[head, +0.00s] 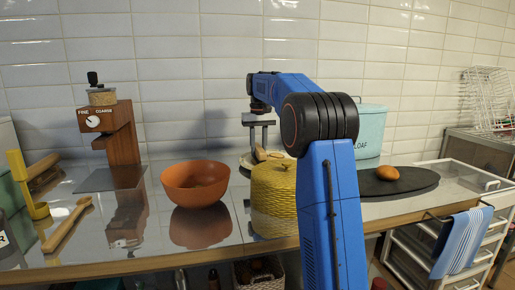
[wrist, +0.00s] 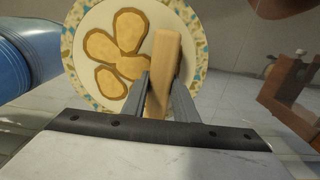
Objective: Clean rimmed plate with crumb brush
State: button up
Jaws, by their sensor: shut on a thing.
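The rimmed plate (wrist: 72,44) fills the upper middle of the wrist view. It is cream with a speckled blue and tan rim and several brown patches on its face. In the head view the plate (head: 246,162) lies on the counter, partly hidden by a yellow woven container and my arm. My gripper (wrist: 162,95) is shut on the wooden crumb brush (wrist: 164,58), which is over the right part of the plate. In the head view my gripper (head: 259,124) points down with the brush (head: 260,153) below it. I cannot tell whether the brush touches the plate.
The yellow woven container (head: 272,200) stands in front of the plate. An orange bowl (head: 195,183) and a brown grinder (head: 122,135) are to the left. A teal bin (head: 370,128) and a dark board (head: 412,186) with a brown egg-shaped item (head: 387,173) are to the right.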

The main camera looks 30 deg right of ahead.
aim_at(264, 155)
jog(key=shift+o, duration=0.2)
jog(key=shift+s+a+f, duration=0.1)
jog(key=shift+s+a, duration=0.1)
jog(key=shift+s, duration=0.55)
jog(key=shift+s+a+f, duration=0.1)
jog(key=shift+s+a, duration=0.15)
jog(key=shift+s, duration=0.5)
jog(key=shift+s+a, duration=0.2)
jog(key=shift+s, duration=0.55)
jog(key=shift+s+a+r, duration=0.1)
jog(key=shift+s+a, duration=0.15)
jog(key=shift+s, duration=0.6)
jog(key=shift+s+a, duration=0.25)
jog(key=shift+s, duration=0.6)
jog(key=shift+c, duration=0.2)
jog(key=shift+s+d, duration=0.25)
jog(key=shift+d, duration=0.45)
jog(key=shift+w+d, duration=0.7)
jog(key=shift+w, duration=1.7)
jog(key=shift+w+d, duration=0.65)
jog(key=shift+w, duration=1.75)
jog(key=shift+w+d, duration=0.7)
jog(key=shift+w, duration=1.7)
jog(key=shift+d, duration=0.15)
jog(key=shift+s+d, duration=0.2)
jog(key=shift+d, duration=0.4)
jog(key=shift+s+a, duration=0.25)
jog(key=shift+s, duration=0.7)
jog(key=shift+s+a, duration=0.25)
jog(key=shift+s, duration=0.65)
